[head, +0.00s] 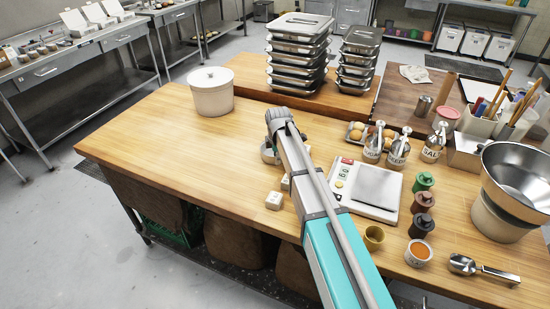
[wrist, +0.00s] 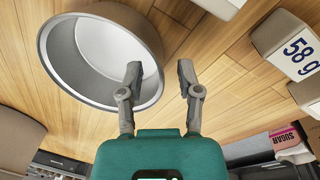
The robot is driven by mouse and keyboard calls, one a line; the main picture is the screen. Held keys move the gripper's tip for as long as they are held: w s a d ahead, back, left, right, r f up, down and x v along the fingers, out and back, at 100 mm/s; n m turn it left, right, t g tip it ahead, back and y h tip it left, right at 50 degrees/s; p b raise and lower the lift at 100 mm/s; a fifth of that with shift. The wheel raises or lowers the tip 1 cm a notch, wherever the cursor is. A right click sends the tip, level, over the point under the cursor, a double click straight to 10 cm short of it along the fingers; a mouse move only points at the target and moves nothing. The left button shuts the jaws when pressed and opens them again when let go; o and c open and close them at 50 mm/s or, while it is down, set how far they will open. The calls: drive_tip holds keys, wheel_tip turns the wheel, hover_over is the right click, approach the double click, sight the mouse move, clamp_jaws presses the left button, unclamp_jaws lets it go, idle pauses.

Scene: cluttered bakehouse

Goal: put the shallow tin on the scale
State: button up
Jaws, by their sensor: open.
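The shallow tin is a round grey metal pan (wrist: 75,85) with a pale inside, close to my gripper in the wrist view. In the head view the tin (head: 267,154) stands on the wooden table, mostly hidden behind my arm. My gripper (wrist: 159,72) is open and empty. In the wrist view its left finger overlaps the tin's opening and its right finger lies outside the rim; I cannot tell if either touches. The scale (head: 376,187) is white with a bare flat plate, right of my arm in the head view.
Pale labelled blocks (head: 274,200) sit near the tin; one reads 58 g (wrist: 290,48). Bottles (head: 397,152) and eggs stand behind the scale, coloured pots (head: 423,200) to its right. A white lidded tub (head: 211,92) stands back left. The table's left part is clear.

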drive_tip(key=shift+w+f+b, duration=0.1)
drive_tip(key=shift+f+b, duration=0.65)
drive_tip(key=shift+f, duration=0.3)
clamp_jaws()
